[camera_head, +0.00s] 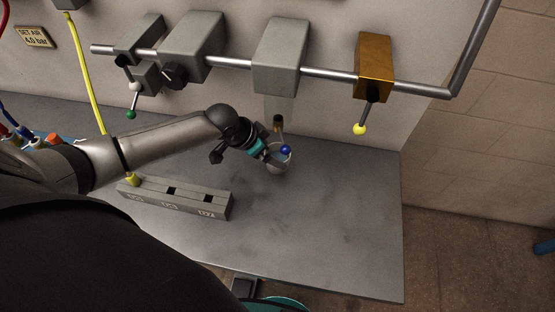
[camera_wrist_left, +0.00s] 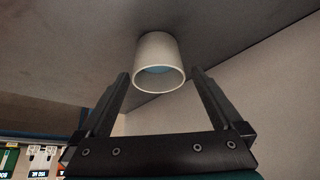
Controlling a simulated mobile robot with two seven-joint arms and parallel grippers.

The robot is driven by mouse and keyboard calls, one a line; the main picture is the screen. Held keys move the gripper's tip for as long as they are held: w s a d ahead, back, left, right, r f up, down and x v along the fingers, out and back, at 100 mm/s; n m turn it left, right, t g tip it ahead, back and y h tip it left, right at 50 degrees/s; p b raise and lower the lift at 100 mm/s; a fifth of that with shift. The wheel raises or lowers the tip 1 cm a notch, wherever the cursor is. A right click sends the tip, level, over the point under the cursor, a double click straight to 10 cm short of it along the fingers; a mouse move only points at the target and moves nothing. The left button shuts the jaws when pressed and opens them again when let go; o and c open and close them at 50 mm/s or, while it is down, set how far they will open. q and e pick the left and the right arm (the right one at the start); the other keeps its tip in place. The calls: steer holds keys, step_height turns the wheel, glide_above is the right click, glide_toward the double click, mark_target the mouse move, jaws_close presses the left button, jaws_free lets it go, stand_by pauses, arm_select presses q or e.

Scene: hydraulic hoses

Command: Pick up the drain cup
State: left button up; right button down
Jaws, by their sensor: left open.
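The drain cup (camera_head: 281,167) is a small pale, round cup on the grey bench, near the wall and below a grey block on the pipe. In the left wrist view the drain cup (camera_wrist_left: 157,50) is a whitish cylinder with a bluish inside. My left gripper (camera_head: 266,155) is right at the cup, partly covering it in the head view. In the left wrist view its two dark fingers (camera_wrist_left: 160,76) are spread apart, with the cup between and just beyond their tips. I see no grip on it.
A grey block with a clear bowl (camera_head: 278,105) hangs from the pipe just above the cup. A blue ball (camera_head: 286,149) shows beside the gripper. A slotted grey rack (camera_head: 178,198) stands to the left. The bench (camera_head: 335,235) is clear at front right.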

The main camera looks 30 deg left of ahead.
mark_target(278, 155)
arm_select(q)
steer(key=x, duration=0.4)
steer(key=shift+d+b, duration=0.15)
steer(key=shift+b, duration=0.2)
steer(key=shift+c, duration=0.4)
steer(key=c, duration=1.2)
steer(key=shift+r, duration=0.2)
